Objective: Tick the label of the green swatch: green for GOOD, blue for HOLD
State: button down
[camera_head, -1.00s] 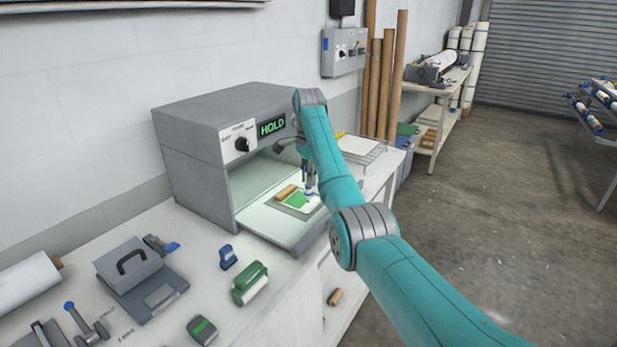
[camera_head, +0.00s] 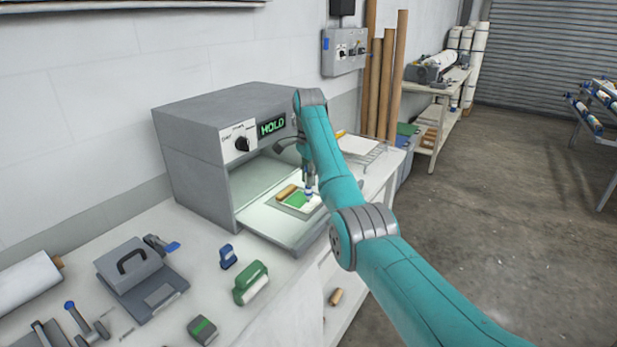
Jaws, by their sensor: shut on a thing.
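The green swatch (camera_head: 297,200) lies on a pale card on the tray (camera_head: 262,225) of the grey booth (camera_head: 205,150). The booth's display (camera_head: 272,126) reads HOLD in green letters. My gripper (camera_head: 309,188) points down at the right part of the swatch card, shut on a slim marker with a blue part at its lower end. The marker's tip is at or just above the card; I cannot tell if it touches. The label and any mark on it are too small or hidden to make out.
A tan roller (camera_head: 286,192) lies beside the swatch. A blue stamp-like item (camera_head: 228,257), a green-handled one (camera_head: 251,283) and a dark block with a green stripe (camera_head: 202,330) stand on the bench in front.

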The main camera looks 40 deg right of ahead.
jog(key=shift+f, duration=0.55)
dwell(0.6)
jog(key=shift+d, duration=0.1)
jog(key=shift+s+d, duration=0.2)
jog(key=shift+d, duration=0.2)
dwell(0.4)
jog(key=shift+w+d, duration=0.15)
jog(key=shift+w+d, duration=0.2)
jog(key=shift+w, duration=0.1)
dwell(1.1)
jog(key=shift+w+d, duration=0.25)
jog(key=shift+w, duration=0.2)
dwell(0.7)
